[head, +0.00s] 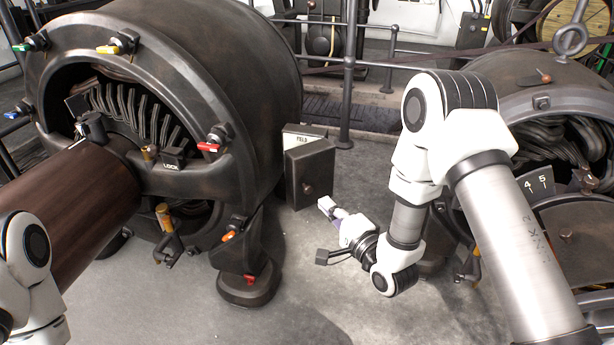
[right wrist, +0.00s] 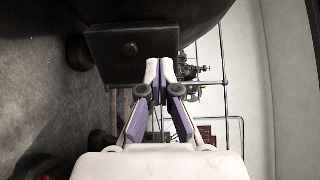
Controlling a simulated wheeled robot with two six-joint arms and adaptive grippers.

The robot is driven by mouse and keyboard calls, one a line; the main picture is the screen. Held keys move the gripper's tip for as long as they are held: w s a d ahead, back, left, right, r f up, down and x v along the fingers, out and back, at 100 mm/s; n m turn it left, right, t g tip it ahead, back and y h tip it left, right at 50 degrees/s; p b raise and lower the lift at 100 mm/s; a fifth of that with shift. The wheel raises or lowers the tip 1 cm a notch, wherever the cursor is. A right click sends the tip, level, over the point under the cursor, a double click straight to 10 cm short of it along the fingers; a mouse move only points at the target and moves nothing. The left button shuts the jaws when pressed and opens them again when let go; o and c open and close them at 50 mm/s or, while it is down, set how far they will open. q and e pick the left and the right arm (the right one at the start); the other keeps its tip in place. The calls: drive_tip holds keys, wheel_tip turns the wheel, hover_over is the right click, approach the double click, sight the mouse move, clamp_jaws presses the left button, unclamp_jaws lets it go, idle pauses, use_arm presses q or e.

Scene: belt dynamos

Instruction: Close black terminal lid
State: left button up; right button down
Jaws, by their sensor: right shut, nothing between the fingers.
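The black terminal lid (head: 309,174) is a dark flat panel with a small round knob, at the right side of the large left dynamo, beside a pale lettered plate (head: 303,136). I cannot tell how far the lid stands open. In the right wrist view the lid (right wrist: 108,57) is at the upper left, its knob facing me. My right gripper (head: 325,204) is shut and empty, just right of and below the lid's lower right edge. In the right wrist view its fingertips (right wrist: 166,68) overlap the lid's right edge; contact is unclear. My left gripper is out of view.
The large dynamo (head: 207,65) fills the left, with a brown drum (head: 75,210) and coloured tags. A second dynamo (head: 540,75) stands at right, partly behind my right arm. A railing post (head: 348,75) rises behind the lid. Grey floor (head: 290,280) is clear between the machines.

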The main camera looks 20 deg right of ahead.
sight(295, 172)
drive_tip(key=b+x, duration=0.1)
drive_tip(key=x, duration=0.3)
drive_tip(key=b+x, duration=0.2)
drive_tip(key=x, duration=0.2)
drive_tip(key=b+x, duration=0.2)
drive_tip(key=x, duration=0.1)
drive_tip(key=shift+w+f, duration=0.25)
drive_tip(key=shift+w, duration=0.15)
drive_tip(key=shift+w+r, duration=0.15)
drive_tip(key=shift+w, duration=0.3)
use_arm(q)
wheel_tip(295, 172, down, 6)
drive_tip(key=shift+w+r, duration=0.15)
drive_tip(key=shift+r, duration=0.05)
